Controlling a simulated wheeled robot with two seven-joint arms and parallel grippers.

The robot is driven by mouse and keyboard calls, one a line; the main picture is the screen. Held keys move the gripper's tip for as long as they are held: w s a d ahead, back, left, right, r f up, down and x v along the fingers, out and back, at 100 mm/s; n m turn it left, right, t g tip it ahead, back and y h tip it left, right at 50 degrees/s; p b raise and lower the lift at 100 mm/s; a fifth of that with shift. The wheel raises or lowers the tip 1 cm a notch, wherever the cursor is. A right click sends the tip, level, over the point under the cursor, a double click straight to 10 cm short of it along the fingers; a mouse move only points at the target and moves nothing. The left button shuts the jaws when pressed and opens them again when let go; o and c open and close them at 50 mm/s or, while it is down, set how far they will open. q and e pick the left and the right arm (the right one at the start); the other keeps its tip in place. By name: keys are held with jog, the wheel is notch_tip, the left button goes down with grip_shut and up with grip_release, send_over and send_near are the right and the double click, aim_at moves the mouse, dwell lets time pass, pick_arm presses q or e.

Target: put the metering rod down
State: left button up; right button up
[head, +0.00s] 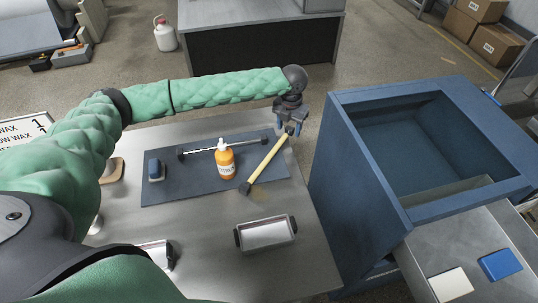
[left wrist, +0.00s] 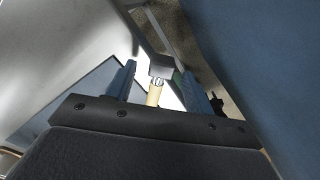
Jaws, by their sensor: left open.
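A thin silver rod (head: 200,148) with dark ends lies on the dark mat (head: 195,184), partly behind an orange bottle (head: 225,163). I cannot tell for sure which is the metering rod. My left gripper (head: 289,124) is open at the yellow rod's far end. In the left wrist view, the yellow rod (left wrist: 154,96) and its grey end show between the open fingers (left wrist: 160,72), with gaps at both sides. Whether its far end rests on the mat is unclear. My right gripper is out of view.
A metal tray (head: 266,234) stands on the table's front; another (head: 160,256) is partly hidden by my arm. A large blue open-topped cabinet (head: 396,208) rises close to the table's right side. A sign (head: 22,132) stands left.

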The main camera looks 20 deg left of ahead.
pick_arm(q)
jog(key=shift+f, duration=0.15)
grip_shut()
